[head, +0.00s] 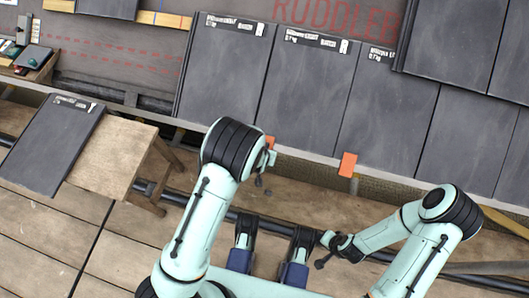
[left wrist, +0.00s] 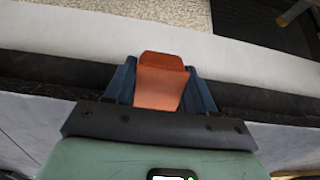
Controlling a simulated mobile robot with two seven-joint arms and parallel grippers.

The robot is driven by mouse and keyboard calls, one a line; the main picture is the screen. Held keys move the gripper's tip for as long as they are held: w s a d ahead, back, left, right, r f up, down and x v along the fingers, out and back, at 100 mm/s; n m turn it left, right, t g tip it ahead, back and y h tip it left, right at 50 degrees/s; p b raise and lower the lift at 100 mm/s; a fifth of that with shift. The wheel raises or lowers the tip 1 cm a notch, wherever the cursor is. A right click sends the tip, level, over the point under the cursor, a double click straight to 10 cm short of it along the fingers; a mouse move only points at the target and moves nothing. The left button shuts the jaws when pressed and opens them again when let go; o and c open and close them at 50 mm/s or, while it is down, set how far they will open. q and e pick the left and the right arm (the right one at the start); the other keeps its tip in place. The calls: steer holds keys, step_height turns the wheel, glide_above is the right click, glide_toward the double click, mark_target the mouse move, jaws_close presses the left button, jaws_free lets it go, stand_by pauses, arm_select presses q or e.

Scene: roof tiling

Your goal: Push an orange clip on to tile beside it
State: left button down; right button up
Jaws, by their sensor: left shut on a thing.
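An orange clip (left wrist: 160,82) is between the blue fingers of my left gripper (left wrist: 161,90), which is shut on it. In the head view this clip (head: 270,141) shows as a small orange patch at the lower edge of the slate tiles (head: 305,95), partly covered by my left wrist. I cannot tell whether it touches a tile. A second orange clip (head: 347,164) sits at the lower edge, near the joint between two tiles. My right gripper (head: 329,246) is low in the middle, away from the tiles and clips; its fingers are too small to judge.
A wooden bench (head: 113,158) at the left carries a loose dark tile (head: 52,145). Small items lie on a stand (head: 32,65) at the upper left. A pale rail (head: 310,155) runs below the tiles. Plank flooring (head: 45,235) lies clear at the lower left.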

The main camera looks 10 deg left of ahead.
arm_select(q)
steer(key=shift+w+r, duration=0.3)
steer(key=shift+w, duration=0.1)
steer(key=shift+c, duration=1.5)
jaws_free()
steer(key=shift+s, duration=0.15)
steer(key=p+v, duration=0.6)
steer(key=shift+s+r, duration=0.25)
steer(key=shift+r, duration=0.1)
